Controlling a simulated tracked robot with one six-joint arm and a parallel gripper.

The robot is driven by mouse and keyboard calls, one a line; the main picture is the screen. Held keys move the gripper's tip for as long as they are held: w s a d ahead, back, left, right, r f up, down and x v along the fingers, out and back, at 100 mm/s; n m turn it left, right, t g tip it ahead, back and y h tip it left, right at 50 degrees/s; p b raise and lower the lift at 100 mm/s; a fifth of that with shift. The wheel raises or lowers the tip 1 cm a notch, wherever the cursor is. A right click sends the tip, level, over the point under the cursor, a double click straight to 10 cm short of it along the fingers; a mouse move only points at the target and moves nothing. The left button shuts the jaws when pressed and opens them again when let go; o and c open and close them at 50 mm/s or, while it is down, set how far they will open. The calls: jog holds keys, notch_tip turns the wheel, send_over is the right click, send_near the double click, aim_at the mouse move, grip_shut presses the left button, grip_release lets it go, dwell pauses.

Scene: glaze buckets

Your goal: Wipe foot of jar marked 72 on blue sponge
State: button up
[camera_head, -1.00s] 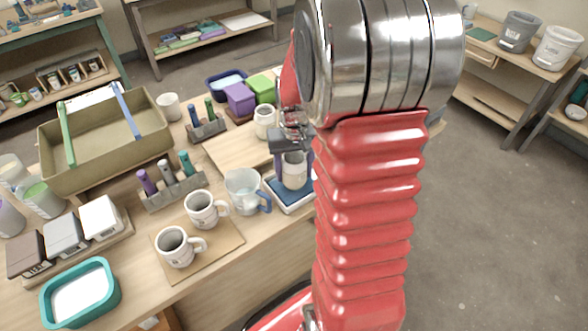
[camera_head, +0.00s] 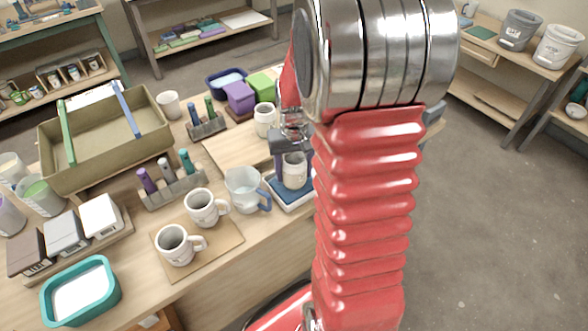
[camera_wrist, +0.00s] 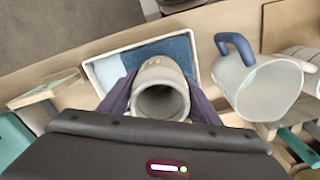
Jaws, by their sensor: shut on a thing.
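A pale grey-white jar (camera_head: 294,171) is held upright between the dark fingers of my gripper (camera_head: 292,165). In the wrist view the jar (camera_wrist: 161,91) shows its open mouth, with a finger on each side. A blue sponge (camera_wrist: 176,52) lies in a white tray (camera_wrist: 100,72) under and behind the jar; the sponge also shows in the head view (camera_head: 287,190). The jar's foot is over the sponge, and I cannot tell whether it touches. Its marking is too small to read. Another pale jar (camera_head: 265,119) stands behind.
A clear jug with a blue handle (camera_head: 243,190) stands close to the left of the tray. Two white mugs (camera_head: 176,246) (camera_head: 202,207) stand on a board farther left. A rack of tools (camera_head: 171,188) and a wooden board (camera_head: 228,148) are nearby.

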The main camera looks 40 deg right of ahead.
aim_at(284, 176)
jog(key=shift+f, duration=0.1)
jog(key=shift+d, duration=0.1)
jog(key=shift+d, duration=1.7)
jog(key=shift+a, duration=0.15)
jog(key=shift+a, duration=3.4)
jog(key=shift+d, duration=0.1)
jog(key=shift+d+f, duration=0.1)
jog(key=shift+d, duration=3.35)
